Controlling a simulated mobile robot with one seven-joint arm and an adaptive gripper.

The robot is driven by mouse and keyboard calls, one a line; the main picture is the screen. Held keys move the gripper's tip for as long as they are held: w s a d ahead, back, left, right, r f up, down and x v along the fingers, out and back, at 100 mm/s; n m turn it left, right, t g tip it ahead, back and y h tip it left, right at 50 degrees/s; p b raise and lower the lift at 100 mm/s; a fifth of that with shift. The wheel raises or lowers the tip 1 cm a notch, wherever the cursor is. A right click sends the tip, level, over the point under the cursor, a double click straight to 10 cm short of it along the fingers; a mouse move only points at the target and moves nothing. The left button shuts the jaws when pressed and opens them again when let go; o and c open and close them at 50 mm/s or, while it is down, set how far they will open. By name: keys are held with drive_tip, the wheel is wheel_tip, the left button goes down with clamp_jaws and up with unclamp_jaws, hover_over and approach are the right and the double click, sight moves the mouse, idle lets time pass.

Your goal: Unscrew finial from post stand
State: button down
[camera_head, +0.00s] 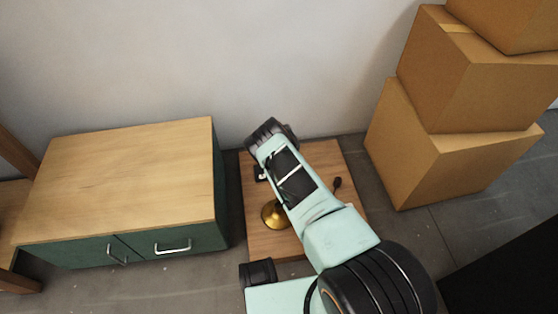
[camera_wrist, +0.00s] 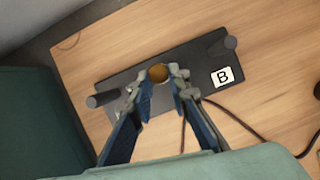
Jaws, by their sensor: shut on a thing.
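In the wrist view the post stand (camera_wrist: 190,68) is a dark flat bar with a short dark post near each end and a white label marked "B". A small round brass finial (camera_wrist: 158,73) sits over its middle. My gripper (camera_wrist: 159,81) is closed around the finial, one fingertip on each side. I cannot tell from this top view whether the finial is still threaded on a post. In the head view my arm hides the gripper and finial, and only a bit of the stand (camera_head: 260,173) shows.
The stand lies on a low wooden table (camera_head: 262,246). A brass round base (camera_head: 275,213) stands in front, partly behind my arm. A small dark piece (camera_head: 337,183) lies right. A dark red cord (camera_wrist: 240,122) runs beside the stand. A green cabinet (camera_head: 130,180) is left; cardboard boxes (camera_head: 430,145) are right.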

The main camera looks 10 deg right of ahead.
drive_tip(key=shift+d+r+n+p, duration=0.15)
drive_tip(key=shift+d+n+p, duration=0.05)
drive_tip(key=shift+n+p, duration=0.45)
drive_tip(key=shift+d+n+y, duration=0.15)
drive_tip(key=shift+n+y, duration=0.55)
drive_tip(key=shift+n, duration=0.45)
drive_tip(key=n, duration=0.1)
drive_tip(key=n+y+b, duration=0.1)
drive_tip(key=shift+w+d+f+n+b, duration=0.1)
drive_tip(key=shift+d+f+n+b, duration=0.05)
drive_tip(key=shift+f+n+b, duration=0.2)
drive_tip(key=shift+r+n+g, duration=0.2)
drive_tip(key=shift+n+g, duration=0.1)
drive_tip(key=shift+n, duration=0.55)
drive_tip(key=c, duration=1.7)
unclamp_jaws()
drive_tip(key=shift+y, duration=0.3)
drive_tip(key=shift+c, duration=0.2)
drive_tip(key=shift+o, duration=0.4)
drive_tip(key=o, duration=0.3)
